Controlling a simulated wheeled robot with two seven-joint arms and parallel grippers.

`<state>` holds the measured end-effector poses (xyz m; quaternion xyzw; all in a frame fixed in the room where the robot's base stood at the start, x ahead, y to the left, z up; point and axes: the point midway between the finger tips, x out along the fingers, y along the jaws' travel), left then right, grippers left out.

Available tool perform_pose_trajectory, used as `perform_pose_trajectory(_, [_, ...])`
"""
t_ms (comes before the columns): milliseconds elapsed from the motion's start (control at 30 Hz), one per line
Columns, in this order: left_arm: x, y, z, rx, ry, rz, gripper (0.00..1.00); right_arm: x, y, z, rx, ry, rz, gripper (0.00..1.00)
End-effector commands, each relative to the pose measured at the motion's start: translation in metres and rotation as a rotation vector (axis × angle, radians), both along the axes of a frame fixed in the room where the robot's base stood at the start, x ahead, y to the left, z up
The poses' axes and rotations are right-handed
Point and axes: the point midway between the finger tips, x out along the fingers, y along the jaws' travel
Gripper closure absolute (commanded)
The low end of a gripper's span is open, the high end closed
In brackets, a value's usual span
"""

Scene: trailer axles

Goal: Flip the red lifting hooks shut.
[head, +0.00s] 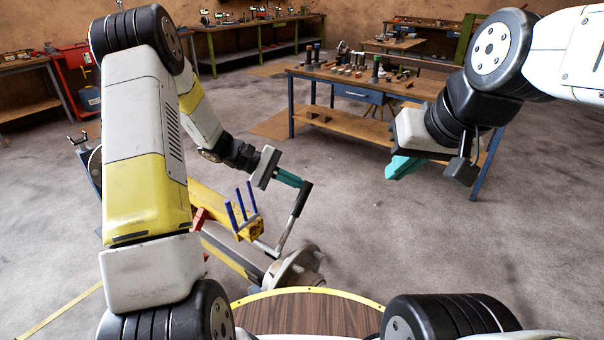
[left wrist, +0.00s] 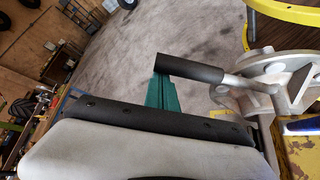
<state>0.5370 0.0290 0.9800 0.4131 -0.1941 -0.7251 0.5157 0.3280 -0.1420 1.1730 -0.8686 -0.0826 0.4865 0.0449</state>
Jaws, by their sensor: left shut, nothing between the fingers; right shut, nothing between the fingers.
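A small red part (head: 199,217), possibly a lifting hook, shows beside the yellow axle beam (head: 228,252); my left arm hides much of it. No other hook can be made out clearly. My left gripper (head: 289,178) is shut and empty, its teal fingertips right by the black grip of a metal lever (head: 301,199). In the left wrist view the black grip (left wrist: 190,68) lies across the tips of the teal fingers (left wrist: 160,92); I cannot tell whether they touch. My right gripper (head: 404,166) is shut and empty, raised in front of the workbench.
A yellow bracket with blue pegs (head: 248,229) stands by the lever, and a metal hub (head: 297,268) sits below it. A workbench (head: 345,82) with small parts stands behind. A red cabinet (head: 80,75) is at the far left. The floor between is clear.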

Motion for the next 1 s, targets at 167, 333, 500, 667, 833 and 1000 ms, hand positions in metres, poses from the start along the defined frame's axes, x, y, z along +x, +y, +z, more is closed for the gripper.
perform_pose_trajectory(167, [0.000, 0.000, 0.000, -0.001, 0.000, -0.001, 1.00, 0.000, 0.000, 0.000, 0.000, 0.000, 0.000, 1.00])
perform_pose_trajectory(333, [-0.002, 0.001, 0.002, 0.000, 0.000, 0.000, 1.00, 0.000, 0.000, 0.000, 0.000, 0.000, 0.000, 1.00])
perform_pose_trajectory(500, [-0.013, 0.009, 0.017, -0.002, 0.000, 0.001, 1.00, 0.000, 0.000, 0.000, 0.000, 0.000, 0.000, 1.00])
perform_pose_trajectory(667, [-0.017, 0.010, 0.019, -0.002, 0.002, -0.003, 1.00, 0.000, 0.000, 0.000, 0.000, 0.000, 0.000, 1.00])
perform_pose_trajectory(833, [-0.016, 0.010, 0.019, -0.002, 0.002, -0.003, 1.00, 0.000, 0.000, 0.000, 0.000, 0.000, 0.000, 1.00])
perform_pose_trajectory(1000, [-0.013, 0.023, 0.024, -0.002, -0.001, 0.001, 1.00, 0.000, 0.000, 0.000, 0.000, 0.000, 0.000, 1.00])
